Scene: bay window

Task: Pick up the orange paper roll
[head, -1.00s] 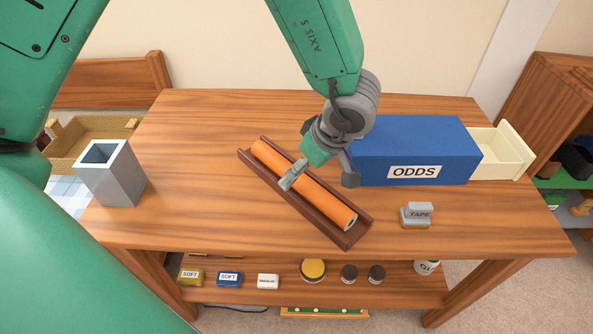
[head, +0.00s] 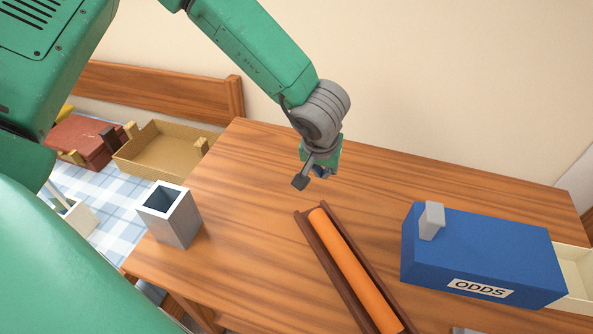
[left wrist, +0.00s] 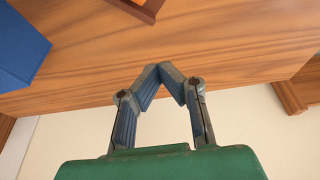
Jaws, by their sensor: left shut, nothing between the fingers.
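The orange paper roll (head: 355,268) lies lengthwise in a dark brown trough (head: 313,236) on the wooden table, in the head view. Its near end runs towards the bottom edge of the picture. My left gripper (head: 310,180) hangs above the table, beyond the far end of the trough and apart from the roll. In the left wrist view its fingertips (left wrist: 166,68) meet with nothing between them. A corner of the dark brown trough (left wrist: 148,8) shows at the top there; the roll does not show. My right gripper is in neither view.
A blue box marked ODDS (head: 480,255) stands right of the trough, with a small grey block (head: 432,220) on top and a cream drawer (head: 573,270) out at its right. A grey square holder (head: 172,215) stands at the table's left edge. The far middle of the table is clear.

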